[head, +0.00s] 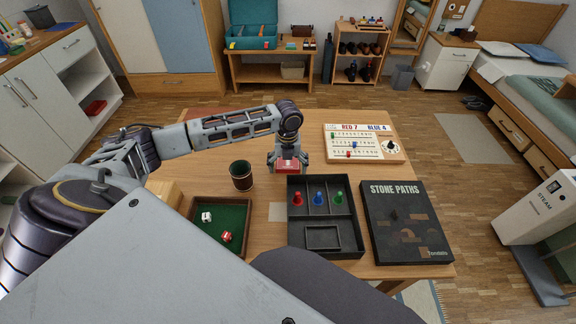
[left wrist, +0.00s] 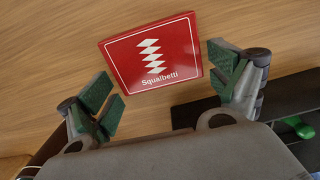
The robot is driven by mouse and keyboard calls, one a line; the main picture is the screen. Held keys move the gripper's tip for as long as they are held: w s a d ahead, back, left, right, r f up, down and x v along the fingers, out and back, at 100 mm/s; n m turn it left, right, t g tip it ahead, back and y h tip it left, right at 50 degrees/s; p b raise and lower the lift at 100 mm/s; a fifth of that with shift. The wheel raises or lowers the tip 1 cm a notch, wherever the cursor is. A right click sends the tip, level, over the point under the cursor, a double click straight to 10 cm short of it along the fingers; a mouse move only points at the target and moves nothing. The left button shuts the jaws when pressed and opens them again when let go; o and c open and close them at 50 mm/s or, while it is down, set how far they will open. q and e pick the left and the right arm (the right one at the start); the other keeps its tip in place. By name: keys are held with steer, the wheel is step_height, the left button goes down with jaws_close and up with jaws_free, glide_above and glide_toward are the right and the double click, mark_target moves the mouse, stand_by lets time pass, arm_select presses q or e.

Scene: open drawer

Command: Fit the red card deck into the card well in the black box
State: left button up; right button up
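The red card deck (head: 287,169), labelled "Squalbetti" in the left wrist view (left wrist: 152,55), lies on the table just behind the black box. My left gripper (head: 289,163) is above it, pointing down. In the left wrist view its green-padded fingers (left wrist: 168,82) are spread wide on either side of the deck's near part, with gaps to both pads. The black box (head: 352,216) stands open in front of the gripper. The rectangular framed card well (head: 322,237) in its front part looks empty. My right gripper is not in view.
Red, blue and green pawns (head: 318,198) stand in the box's rear compartments. The Stone Paths lid (head: 407,222) lies right of it, a score board (head: 362,144) behind right. A dark cup (head: 241,175) and green dice tray (head: 247,205) are left.

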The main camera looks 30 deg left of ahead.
mark_target(288, 167)
arm_select(q)
steer(key=c, duration=0.7)
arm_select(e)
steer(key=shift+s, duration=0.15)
arm_select(q)
steer(key=shift+o, duration=0.2)
steer(key=shift+r, duration=0.15)
steer(key=shift+r, duration=0.25)
step_height(288, 167, up, 8)
steer(key=shift+f+p, duration=0.15)
steer(key=shift+p, duration=0.35)
steer(key=shift+r, duration=0.75)
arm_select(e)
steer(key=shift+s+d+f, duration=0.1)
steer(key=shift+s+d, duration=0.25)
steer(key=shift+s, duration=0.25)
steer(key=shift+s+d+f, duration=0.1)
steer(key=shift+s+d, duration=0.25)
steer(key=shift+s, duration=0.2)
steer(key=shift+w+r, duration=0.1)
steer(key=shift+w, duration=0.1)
